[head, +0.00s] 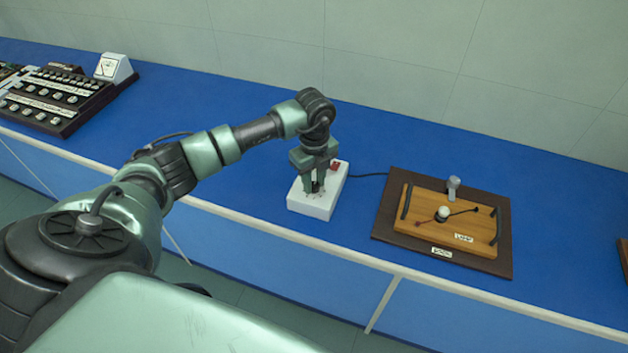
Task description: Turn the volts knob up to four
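A small white box (313,207) with a red part (335,165) at its back right stands on the blue bench. A small dark knob (317,187) shows on its top between my gripper's fingers; its markings are too small to read. My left gripper (315,188) points straight down over the box, with its fingertips at the knob, one on each side. Whether the fingers touch the knob is too small to tell. My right gripper is not in view.
A wooden board (470,234) with a lamp knob and label lies on a dark mat (385,235) to the right, joined to the box by a black cable (370,175). A dark control panel (50,100) and a white meter (113,68) stand far left. Blue bench top (230,95) is clear behind.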

